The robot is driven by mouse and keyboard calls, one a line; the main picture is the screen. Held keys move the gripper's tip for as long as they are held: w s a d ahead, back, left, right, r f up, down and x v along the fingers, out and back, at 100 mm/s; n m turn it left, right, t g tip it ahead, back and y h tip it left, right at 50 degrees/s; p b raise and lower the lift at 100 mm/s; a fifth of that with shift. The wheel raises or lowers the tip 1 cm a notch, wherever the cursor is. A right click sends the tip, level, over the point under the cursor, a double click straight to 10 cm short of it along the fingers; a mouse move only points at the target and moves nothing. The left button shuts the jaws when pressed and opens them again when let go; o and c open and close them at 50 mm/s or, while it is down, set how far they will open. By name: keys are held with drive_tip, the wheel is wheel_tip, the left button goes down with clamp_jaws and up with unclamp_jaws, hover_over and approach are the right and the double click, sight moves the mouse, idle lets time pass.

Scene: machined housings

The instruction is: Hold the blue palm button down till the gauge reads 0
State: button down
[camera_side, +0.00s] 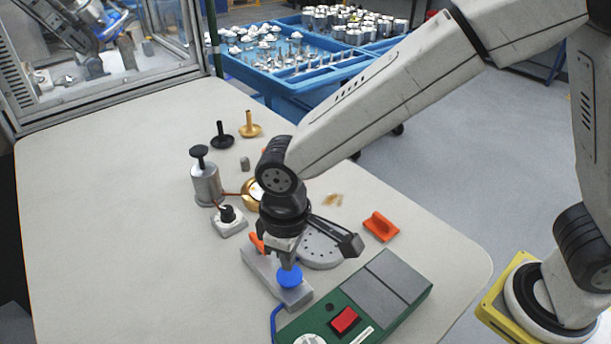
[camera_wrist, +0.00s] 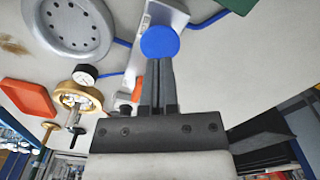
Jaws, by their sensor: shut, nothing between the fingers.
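The blue palm button (camera_side: 289,277) sits near the front end of a grey block (camera_side: 262,277). It also shows as a round blue disc in the wrist view (camera_wrist: 160,43). My gripper (camera_side: 289,262) points down over the button with its fingers shut and empty. In the wrist view the closed fingertips (camera_wrist: 158,62) meet the button's edge in the picture. They look to be at or very close to its top; I cannot tell whether it is pressed down.
A green box (camera_side: 360,300) with a red switch stands just right of the button. A metal cylinder (camera_side: 206,184) stands at left. The table's left side is clear.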

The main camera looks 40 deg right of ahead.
drive_tip(key=shift+f, duration=0.25)
drive_tip(key=shift+f, duration=0.35)
drive_tip(key=shift+f, duration=0.35)
drive_tip(key=shift+f, duration=0.55)
idle(0.9)
drive_tip(key=shift+r, duration=3)
